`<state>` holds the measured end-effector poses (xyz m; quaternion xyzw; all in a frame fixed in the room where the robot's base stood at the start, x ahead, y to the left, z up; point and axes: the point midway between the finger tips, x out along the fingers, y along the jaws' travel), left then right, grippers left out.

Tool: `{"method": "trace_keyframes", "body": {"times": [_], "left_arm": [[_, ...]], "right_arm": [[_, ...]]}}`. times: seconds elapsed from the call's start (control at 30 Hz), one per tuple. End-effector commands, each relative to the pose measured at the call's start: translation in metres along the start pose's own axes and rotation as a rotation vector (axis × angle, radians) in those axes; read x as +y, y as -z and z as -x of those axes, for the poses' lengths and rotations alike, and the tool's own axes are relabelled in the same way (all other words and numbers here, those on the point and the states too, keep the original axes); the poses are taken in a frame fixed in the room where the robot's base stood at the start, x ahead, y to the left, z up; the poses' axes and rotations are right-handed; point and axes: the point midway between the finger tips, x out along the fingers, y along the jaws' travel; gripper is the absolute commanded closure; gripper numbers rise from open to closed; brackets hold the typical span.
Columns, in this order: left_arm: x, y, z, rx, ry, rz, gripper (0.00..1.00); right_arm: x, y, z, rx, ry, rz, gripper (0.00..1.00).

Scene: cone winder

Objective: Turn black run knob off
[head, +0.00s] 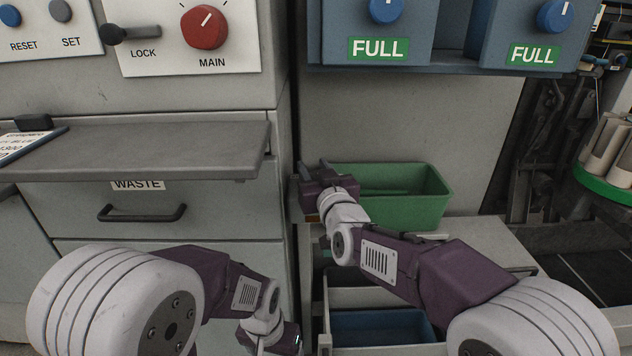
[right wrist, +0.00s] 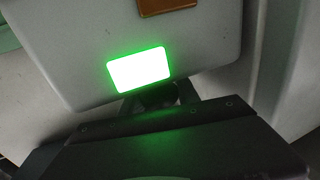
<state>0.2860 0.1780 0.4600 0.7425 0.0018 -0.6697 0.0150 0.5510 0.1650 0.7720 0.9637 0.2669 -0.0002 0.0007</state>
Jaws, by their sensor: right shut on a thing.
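The black run knob (right wrist: 158,96) shows as a dark shape just below a lit green lamp (right wrist: 139,70) on a pale panel in the right wrist view. My right gripper (right wrist: 160,98) is shut on it, and the fingers and gripper body hide most of it. In the head view my right gripper (head: 315,170) is at the side of the cabinet, left of the green bin, and the knob is hidden there. My left gripper (head: 282,345) is low at the bottom edge, and its fingers are not clear.
A green bin (head: 425,215) stands on a shelf right of my right gripper. A grey ledge (head: 140,155) juts out at left above the waste drawer (head: 230,205). A red main knob (head: 204,27) is at the top. A blue bin (head: 375,325) is below.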

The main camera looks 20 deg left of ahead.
Motion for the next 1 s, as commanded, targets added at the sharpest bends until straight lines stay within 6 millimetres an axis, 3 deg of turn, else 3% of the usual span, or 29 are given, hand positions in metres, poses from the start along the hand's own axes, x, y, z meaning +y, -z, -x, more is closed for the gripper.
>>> {"method": "trace_keyframes", "body": {"times": [0.03, 0.17, 0.6, 1.0], "left_arm": [[0.000, -0.001, -0.013, 0.000, 0.000, 0.000, 0.21], [0.000, -0.001, -0.011, 0.000, 0.000, 0.000, 0.21], [0.001, 0.007, 0.064, 0.000, 0.000, 0.000, 0.21], [0.002, 0.009, 0.087, 0.000, 0.000, 0.000, 0.21]], "right_arm": [[0.002, -0.007, 0.000, 0.001, 0.029, 0.001, 1.00], [-0.001, -0.001, 0.000, -0.002, 0.129, 0.003, 1.00], [-0.010, 0.007, 0.002, -0.006, 0.417, -0.004, 1.00], [-0.014, 0.002, 0.003, 0.002, 0.520, -0.002, 1.00]]}}
